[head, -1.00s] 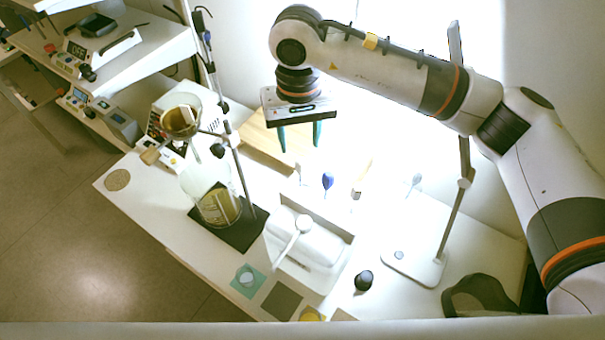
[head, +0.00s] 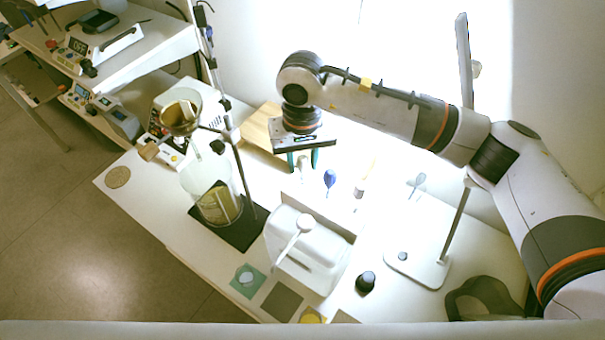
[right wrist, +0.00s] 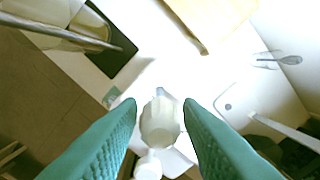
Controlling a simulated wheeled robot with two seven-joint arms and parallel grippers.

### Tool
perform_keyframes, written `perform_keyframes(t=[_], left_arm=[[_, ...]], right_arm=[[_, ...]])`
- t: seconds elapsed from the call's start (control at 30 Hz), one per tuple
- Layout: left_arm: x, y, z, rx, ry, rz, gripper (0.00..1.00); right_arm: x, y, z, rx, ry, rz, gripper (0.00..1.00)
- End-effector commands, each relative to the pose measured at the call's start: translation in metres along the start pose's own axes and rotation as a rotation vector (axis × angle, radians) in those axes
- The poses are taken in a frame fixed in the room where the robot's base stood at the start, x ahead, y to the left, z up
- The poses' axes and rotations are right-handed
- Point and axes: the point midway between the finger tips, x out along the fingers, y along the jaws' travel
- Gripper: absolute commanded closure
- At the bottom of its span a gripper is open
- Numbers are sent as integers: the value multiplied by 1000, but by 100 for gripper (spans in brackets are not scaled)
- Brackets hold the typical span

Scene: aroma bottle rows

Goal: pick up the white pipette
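The white pipette (head: 303,172) stands upright at the back of the table in the head view, partly hidden by my right gripper. In the right wrist view a pale rounded bulb (right wrist: 160,122), which looks like the pipette's top, sits between the fingers. My right gripper (head: 303,160) is open and points down over it. In the right wrist view its teal fingers (right wrist: 160,108) are one on each side of the bulb, with visible gaps. My left gripper is not in view.
A blue-topped pipette (head: 330,178) and a yellowish one (head: 361,187) stand close to the right. A white box (head: 325,266) with a white round-ended stick is in front. A glass vessel on a stand (head: 218,203) is left, a wooden board (head: 258,128) behind, a white-based stand (head: 420,268) right.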

Motion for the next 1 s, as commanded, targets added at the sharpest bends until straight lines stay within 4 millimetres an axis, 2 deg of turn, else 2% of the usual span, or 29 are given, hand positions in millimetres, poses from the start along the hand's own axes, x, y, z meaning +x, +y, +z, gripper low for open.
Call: perform_keyframes(t=[0.03,0.1,0.47,0.57,0.83,1.0], left_arm=[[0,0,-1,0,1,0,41],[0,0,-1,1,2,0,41],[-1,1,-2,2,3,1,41],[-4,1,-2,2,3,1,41],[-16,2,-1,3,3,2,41],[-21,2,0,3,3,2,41]], right_arm=[[0,0,0,0,0,0,76],[0,0,0,0,0,0,85],[-4,0,0,0,-1,1,85],[-16,0,1,-1,-3,1,85],[-71,0,1,0,-4,1,85],[-94,0,0,0,-2,0,85]])
